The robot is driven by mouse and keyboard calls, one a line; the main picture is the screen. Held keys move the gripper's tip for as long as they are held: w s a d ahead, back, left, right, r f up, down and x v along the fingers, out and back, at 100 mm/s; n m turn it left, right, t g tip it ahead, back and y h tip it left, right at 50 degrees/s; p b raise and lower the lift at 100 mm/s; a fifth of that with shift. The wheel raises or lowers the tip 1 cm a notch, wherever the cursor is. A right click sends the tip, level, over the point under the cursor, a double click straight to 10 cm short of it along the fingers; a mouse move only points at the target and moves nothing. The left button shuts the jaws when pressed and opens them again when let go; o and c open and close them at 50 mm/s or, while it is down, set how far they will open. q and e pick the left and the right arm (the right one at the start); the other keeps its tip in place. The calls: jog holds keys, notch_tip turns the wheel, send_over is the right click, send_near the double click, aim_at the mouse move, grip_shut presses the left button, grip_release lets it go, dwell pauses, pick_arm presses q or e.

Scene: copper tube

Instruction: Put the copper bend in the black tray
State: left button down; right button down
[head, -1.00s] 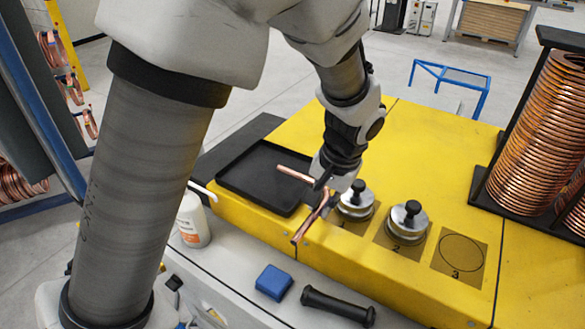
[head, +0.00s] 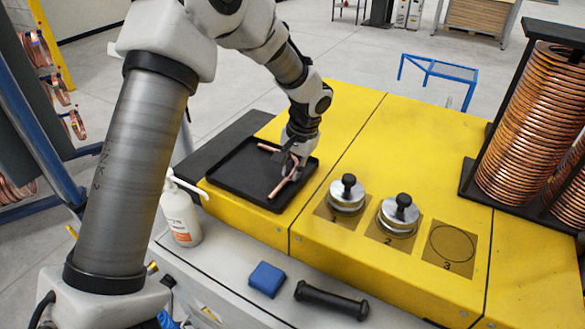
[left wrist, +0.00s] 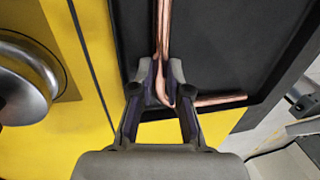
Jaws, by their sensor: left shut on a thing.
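The copper bend (head: 283,184) is a thin copper tube with a bent end, held by my left gripper (head: 290,165) over the black tray (head: 232,184). In the left wrist view, my left gripper (left wrist: 160,88) is shut on the copper bend (left wrist: 163,35), with its long leg running up the picture and a short leg to the right. The tray (left wrist: 225,50) lies behind it in that view. I cannot tell whether the bend touches the tray floor. My right gripper is not in view.
Two silver weights with black knobs (head: 348,195) (head: 399,214) stand right of the tray on the yellow table (head: 335,135). A blue block (head: 267,279), a black handle (head: 331,300) and a white bottle (head: 181,214) are in front. A copper coil rack (head: 530,120) stands at right.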

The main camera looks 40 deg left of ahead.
pick_arm(q)
jog(key=shift+f, duration=0.1)
jog(key=c, duration=1.4)
grip_release()
jog(key=shift+r, duration=0.2)
jog(key=r+b, duration=0.1)
jog(key=r, duration=0.3)
jog(key=d+r+b, duration=0.1)
jog(key=r+b, duration=0.1)
jog(key=r, duration=0.1)
jog(key=d+r+b, duration=0.1)
jog(key=r, duration=0.3)
jog(key=shift+w+d+r, duration=0.15)
jog(key=shift+d+r, duration=0.05)
jog(key=shift+r, duration=0.15)
